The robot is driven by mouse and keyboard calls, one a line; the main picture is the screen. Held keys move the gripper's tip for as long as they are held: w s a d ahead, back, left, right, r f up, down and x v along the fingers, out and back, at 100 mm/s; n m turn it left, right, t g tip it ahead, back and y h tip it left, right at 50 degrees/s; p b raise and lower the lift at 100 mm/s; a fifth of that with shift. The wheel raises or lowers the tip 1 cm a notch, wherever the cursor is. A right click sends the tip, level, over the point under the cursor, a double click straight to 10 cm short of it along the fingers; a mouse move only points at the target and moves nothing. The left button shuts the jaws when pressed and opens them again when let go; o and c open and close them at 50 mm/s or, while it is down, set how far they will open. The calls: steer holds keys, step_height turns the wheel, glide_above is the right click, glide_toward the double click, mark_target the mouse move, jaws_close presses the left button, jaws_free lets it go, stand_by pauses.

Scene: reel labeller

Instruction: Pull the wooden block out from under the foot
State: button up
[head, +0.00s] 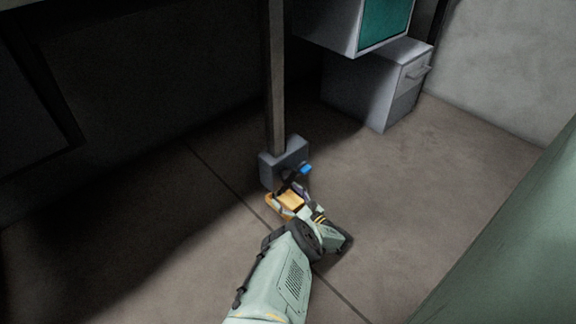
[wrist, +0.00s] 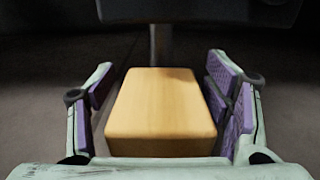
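The wooden block (head: 291,201) is a pale orange-brown slab low at the base of the grey foot (head: 270,170), which ends a tall post. In the wrist view the block (wrist: 160,105) lies lengthwise between the two fingers of my gripper (wrist: 163,90). The fingers with purple pads stand on either side of it, and a gap shows at least on the left, so my gripper looks open around it. In the wrist view the dark underside of the foot (wrist: 200,10) spans the top, with a short stem below it behind the block. Whether block and foot touch is unclear.
A blue part (head: 306,168) sticks out at the foot's right side. A grey drawer cabinet (head: 365,100) stands at the back right, below a box with a teal panel (head: 384,20). A pale green surface (head: 510,240) fills the lower right. Floor around the foot is clear.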

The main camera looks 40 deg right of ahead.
steer(key=c, duration=1.3)
steer(key=shift+s, duration=0.1)
